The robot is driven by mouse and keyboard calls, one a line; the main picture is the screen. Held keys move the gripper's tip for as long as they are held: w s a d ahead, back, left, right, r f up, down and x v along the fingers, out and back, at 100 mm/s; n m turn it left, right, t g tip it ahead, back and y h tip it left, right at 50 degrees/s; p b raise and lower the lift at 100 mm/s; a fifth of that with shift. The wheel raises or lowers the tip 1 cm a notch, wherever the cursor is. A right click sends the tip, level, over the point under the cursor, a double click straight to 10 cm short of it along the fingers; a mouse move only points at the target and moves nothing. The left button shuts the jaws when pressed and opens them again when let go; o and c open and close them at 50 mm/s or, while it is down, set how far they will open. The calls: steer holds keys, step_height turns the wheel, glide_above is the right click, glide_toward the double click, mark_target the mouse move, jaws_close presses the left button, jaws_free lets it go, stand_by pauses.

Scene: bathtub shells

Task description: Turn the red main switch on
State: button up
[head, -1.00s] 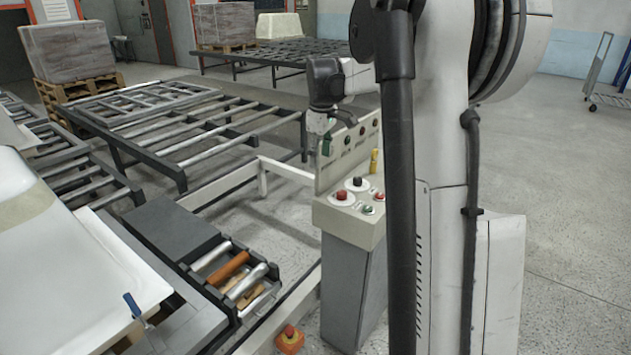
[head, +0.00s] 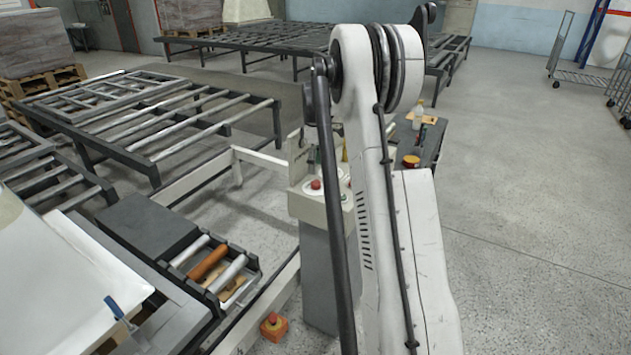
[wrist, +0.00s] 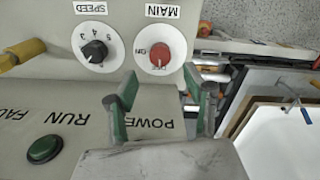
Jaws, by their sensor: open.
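The red main switch (wrist: 160,54) is a round red knob on a white dial under the MAIN label (wrist: 163,11), upside down in the wrist view. An ON mark is left of the knob; its exact setting is hard to tell. My gripper (wrist: 159,83) is open, with green-padded fingers at either side below the knob in the picture. Nothing is between the fingers, and they appear apart from the knob.
A black SPEED knob (wrist: 95,51) sits left of the main switch. A green button (wrist: 44,149) and a yellow handle (wrist: 22,53) are farther left. A red mushroom button (head: 316,184) is on the console top. A roller frame (head: 160,120) stands left; open floor lies right.

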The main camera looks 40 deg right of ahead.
mark_target(315, 182)
step_height(315, 182, down, 7)
steer(key=shift+f, duration=0.1)
stand_by(0.4)
steer(key=c, duration=1.1)
